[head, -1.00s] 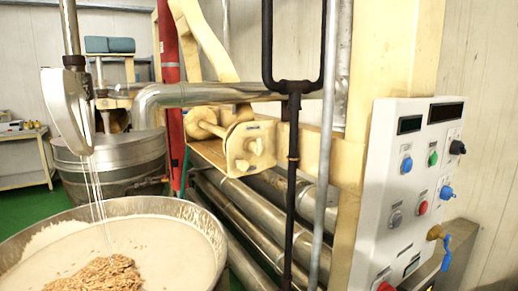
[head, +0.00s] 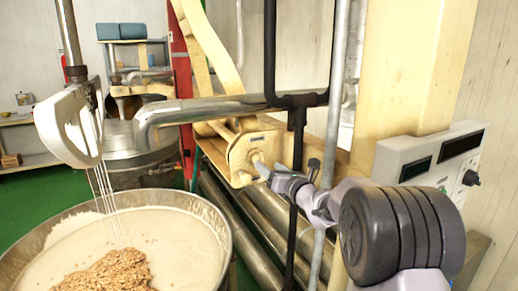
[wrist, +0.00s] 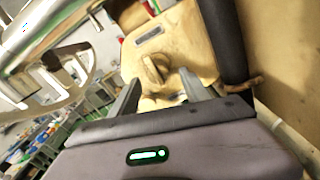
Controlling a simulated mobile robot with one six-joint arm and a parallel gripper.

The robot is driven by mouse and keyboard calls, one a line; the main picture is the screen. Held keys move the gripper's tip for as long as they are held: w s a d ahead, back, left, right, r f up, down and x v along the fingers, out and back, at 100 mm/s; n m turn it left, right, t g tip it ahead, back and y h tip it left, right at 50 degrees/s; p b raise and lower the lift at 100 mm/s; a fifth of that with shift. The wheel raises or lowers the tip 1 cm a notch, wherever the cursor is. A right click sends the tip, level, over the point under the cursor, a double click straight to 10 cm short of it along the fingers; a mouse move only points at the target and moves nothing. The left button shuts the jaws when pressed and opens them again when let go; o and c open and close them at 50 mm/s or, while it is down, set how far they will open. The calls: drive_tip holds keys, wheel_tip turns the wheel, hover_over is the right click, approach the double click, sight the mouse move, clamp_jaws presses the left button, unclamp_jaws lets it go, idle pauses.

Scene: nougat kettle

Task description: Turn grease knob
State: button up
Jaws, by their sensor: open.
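The grease knob looks to be one of the cream wing-shaped knobs on a cream housing (head: 243,150) in the middle of the head view; the view does not show which. In the wrist view, one cream knob (wrist: 154,70) stands out from the housing's plate, just beyond and between my fingertips. A second one lower down is partly hidden. My gripper (head: 284,172) is in front of the housing, fingers spread and pointing at it, with nothing held. In the wrist view the gripper (wrist: 158,92) has one finger on each side. I cannot tell whether either finger touches.
A dark vertical pipe (head: 297,140) runs close beside the housing, and a grey pipe (head: 333,110) is nearer me. A kettle (head: 215,225) of white mass and nuts is at lower left. The control panel (head: 425,160) at right is partly hidden by my arm.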

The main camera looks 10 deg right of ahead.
sight(260, 158)
drive_tip(key=x, duration=0.7)
drive_tip(key=shift+a, duration=0.3)
clamp_jaws()
drive_tip(key=shift+f, duration=0.1)
